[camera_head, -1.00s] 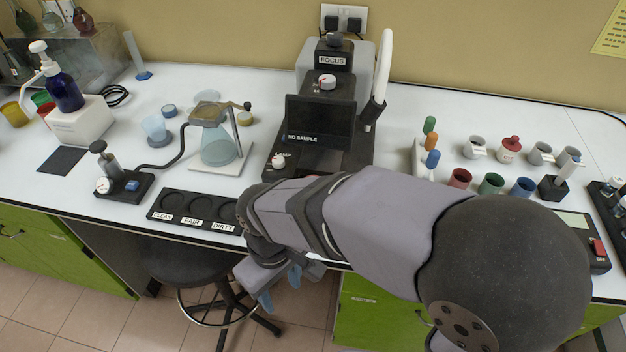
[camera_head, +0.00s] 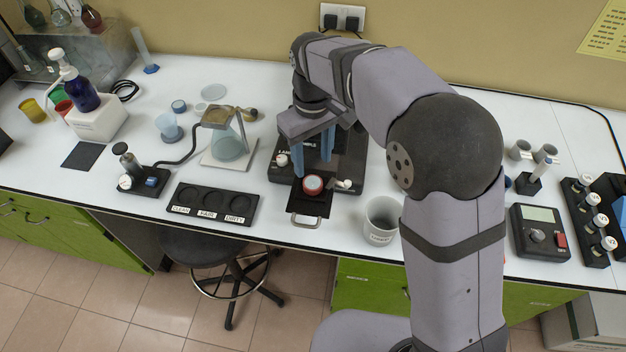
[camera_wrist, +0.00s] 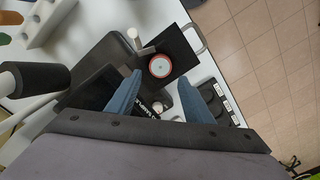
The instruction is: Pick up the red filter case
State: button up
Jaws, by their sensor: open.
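The red filter case (camera_head: 313,184) is a small round case with a red rim and pale top. It rests on the black sliding plate (camera_head: 309,205) in front of the microscope (camera_head: 345,160). In the wrist view the case (camera_wrist: 160,67) lies on the black plate, just beyond the gap between the blue fingertips. My gripper (camera_head: 312,167) is open and empty, pointing down, with its two blue fingers apart behind and above the case. It also shows in the wrist view (camera_wrist: 159,80). The fingers appear clear of the case, but their exact height is uncertain.
Two pale knobs flank the plate, one being the lamp knob (camera_head: 282,160). The black CLEAN/FAIR/DIRTY tray (camera_head: 212,203) is to the left. The plate's metal handle (camera_head: 306,221) reaches toward the table's front edge.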

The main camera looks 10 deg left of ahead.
aim_at(313, 182)
jog(key=shift+f+p, duration=1.5)
jog(key=shift+f, duration=2.1)
jog(key=c, duration=0.8)
